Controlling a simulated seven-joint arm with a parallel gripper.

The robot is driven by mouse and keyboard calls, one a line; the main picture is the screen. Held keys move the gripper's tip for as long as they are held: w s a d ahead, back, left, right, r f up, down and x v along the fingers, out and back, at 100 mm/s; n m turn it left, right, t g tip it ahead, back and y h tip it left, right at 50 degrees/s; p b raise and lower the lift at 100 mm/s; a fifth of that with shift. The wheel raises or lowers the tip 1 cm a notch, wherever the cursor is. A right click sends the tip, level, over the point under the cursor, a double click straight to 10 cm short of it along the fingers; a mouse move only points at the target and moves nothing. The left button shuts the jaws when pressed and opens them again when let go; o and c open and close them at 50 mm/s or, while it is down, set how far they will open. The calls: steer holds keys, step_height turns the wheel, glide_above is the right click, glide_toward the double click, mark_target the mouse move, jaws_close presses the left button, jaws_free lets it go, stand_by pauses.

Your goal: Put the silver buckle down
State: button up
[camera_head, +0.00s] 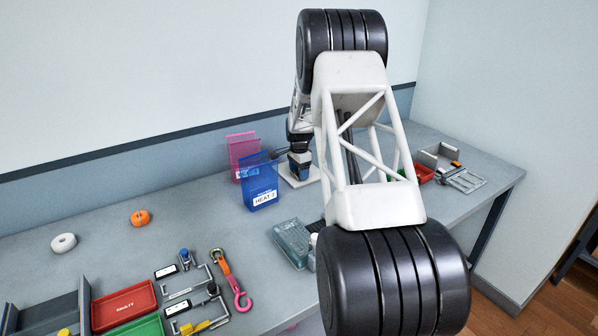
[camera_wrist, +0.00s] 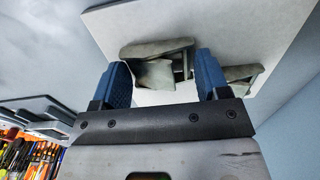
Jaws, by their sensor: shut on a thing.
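My gripper (camera_wrist: 163,72) has blue fingertips and is shut on the silver buckle (camera_wrist: 155,74). In the wrist view the buckle is a dull grey metal piece between the fingertips, with part of it showing beyond the right finger. A white plate (camera_wrist: 270,40) lies right behind it; whether the buckle touches the plate I cannot tell. In the head view my gripper (camera_head: 299,168) is low over the white plate (camera_head: 291,181) at the back of the bench. The buckle is hidden there.
A blue bin marked HEAT (camera_head: 259,180) and a pink bin (camera_head: 240,150) stand just left of my gripper. A teal box (camera_head: 291,243) is nearer the front. Orange (camera_head: 140,218) and white (camera_head: 64,243) rolls, a red tray (camera_head: 124,305) and several tools lie left. My arm hides the centre right.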

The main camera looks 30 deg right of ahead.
steer(key=shift+f, duration=0.15)
steer(key=o, duration=1)
steer(key=shift+c, duration=0.2)
step_height(320, 180, up, 12)
stand_by(0.4)
steer(key=shift+r, duration=0.2)
stand_by(0.4)
